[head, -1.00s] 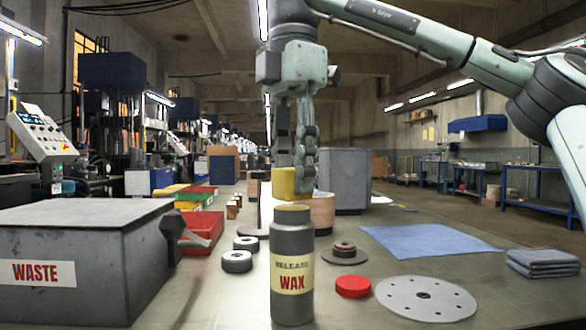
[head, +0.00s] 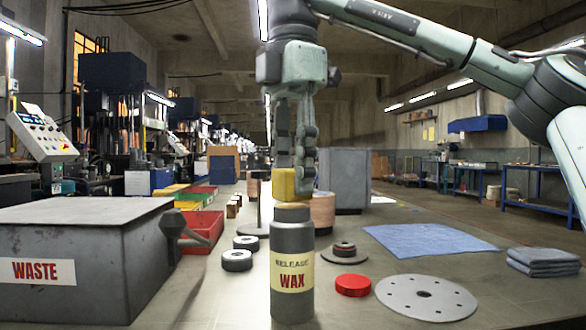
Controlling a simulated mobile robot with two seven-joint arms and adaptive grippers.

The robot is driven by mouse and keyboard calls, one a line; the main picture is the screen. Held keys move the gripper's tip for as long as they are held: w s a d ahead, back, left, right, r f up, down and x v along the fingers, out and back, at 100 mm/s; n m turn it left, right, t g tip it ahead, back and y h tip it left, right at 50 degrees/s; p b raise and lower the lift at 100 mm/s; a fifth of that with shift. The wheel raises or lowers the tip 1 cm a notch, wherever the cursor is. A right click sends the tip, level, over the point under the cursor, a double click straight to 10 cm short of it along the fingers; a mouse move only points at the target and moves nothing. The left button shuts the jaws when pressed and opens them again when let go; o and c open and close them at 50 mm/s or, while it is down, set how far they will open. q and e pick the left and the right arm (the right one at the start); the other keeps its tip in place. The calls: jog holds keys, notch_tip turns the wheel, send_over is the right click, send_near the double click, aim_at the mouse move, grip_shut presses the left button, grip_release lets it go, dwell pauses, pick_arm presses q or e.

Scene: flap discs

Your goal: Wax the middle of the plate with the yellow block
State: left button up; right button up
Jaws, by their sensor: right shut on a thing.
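My right gripper (head: 297,170) points straight down and is shut on the yellow block (head: 285,185). The block is right at the top of the grey bottle (head: 292,240) labelled RELEASE WAX. Its lower edge meets the bottle's mouth in the picture; I cannot tell whether they touch. The bottle stands upright and uncapped. The round grey plate (head: 440,305) with small holes around its rim and a dark centre hole lies flat at front right, apart from the gripper. My left gripper is not in view.
A red cap (head: 353,285) lies between bottle and plate. Behind are a small stacked disc piece (head: 345,254), a blue cloth (head: 430,241) and folded grey cloths (head: 543,262). A WASTE bin (head: 95,220) fills the left, with two dark rings (head: 237,260) beside it.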

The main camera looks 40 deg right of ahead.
jog(key=shift+f+b, duration=0.3)
jog(key=shift+f, duration=0.15)
dwell(1.4)
